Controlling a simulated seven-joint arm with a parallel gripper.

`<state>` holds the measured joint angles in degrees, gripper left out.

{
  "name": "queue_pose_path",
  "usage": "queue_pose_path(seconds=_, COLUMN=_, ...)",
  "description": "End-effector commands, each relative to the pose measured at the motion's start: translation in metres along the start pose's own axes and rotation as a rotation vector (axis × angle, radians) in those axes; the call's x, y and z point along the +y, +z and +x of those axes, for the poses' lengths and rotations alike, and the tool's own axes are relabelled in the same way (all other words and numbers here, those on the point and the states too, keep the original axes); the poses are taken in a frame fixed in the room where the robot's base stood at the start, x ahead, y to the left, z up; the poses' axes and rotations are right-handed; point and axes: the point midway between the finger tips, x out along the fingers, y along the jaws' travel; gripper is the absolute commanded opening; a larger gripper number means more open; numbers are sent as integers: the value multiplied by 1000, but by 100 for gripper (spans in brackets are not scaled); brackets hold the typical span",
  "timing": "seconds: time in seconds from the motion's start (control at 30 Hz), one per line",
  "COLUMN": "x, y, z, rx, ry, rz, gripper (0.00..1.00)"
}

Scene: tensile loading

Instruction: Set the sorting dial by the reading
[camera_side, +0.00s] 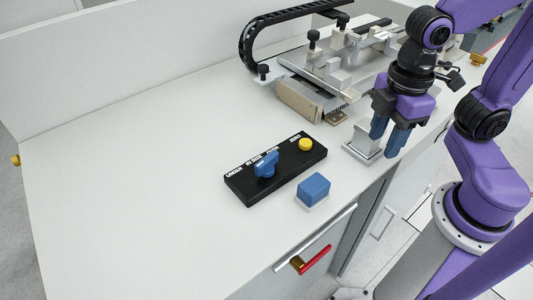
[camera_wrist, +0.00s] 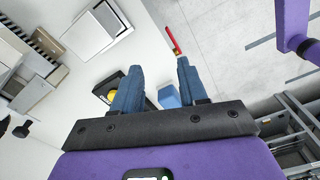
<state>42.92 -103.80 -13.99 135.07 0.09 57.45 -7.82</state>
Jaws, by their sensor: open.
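The sorting dial is a blue knob (camera_side: 266,165) on a black panel (camera_side: 247,190) on the bench. White labels run along its back edge, seemingly UNDER, IN SIZE, OVER and ZERO. The knob's ridge slants toward the upper right, roughly at the third label; its exact setting is unclear. A yellow button (camera_side: 306,144) sits at the panel's right end and shows in the wrist view (camera_wrist: 112,96). My gripper (camera_side: 392,145) is open and empty, right of the panel, by a small metal stand (camera_side: 361,147); contact is unclear. No legible reading shows in either view.
A blue block on a white base (camera_side: 313,189) is in front of the panel. A metal test rig (camera_side: 325,68) with a black cable chain (camera_side: 250,45) stands at the back. A red-handled lever (camera_side: 315,260) projects from the bench front. The bench's left side is clear.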

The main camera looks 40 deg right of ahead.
Motion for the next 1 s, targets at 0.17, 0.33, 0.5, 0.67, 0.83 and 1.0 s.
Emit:
queue_pose_path(seconds=0.17, x=23, y=-59, z=-29, rx=-4, ry=1, rz=-131, gripper=43)
queue_pose_path(seconds=0.33, x=41, y=-109, z=-55, rx=-10, ry=-1, rz=-256, gripper=43)
queue_pose_path(seconds=0.5, x=57, y=-155, z=-80, rx=-16, ry=-3, rz=-379, gripper=43)
queue_pose_path(seconds=0.67, x=68, y=-187, z=-99, rx=-21, ry=-6, rz=-476, gripper=43)
queue_pose_path(seconds=0.83, x=73, y=-204, z=-110, rx=-23, ry=-8, rz=-535, gripper=43)
queue_pose_path(seconds=1.0, x=74, y=-207, z=-108, rx=-26, ry=-10, rz=-549, gripper=43)
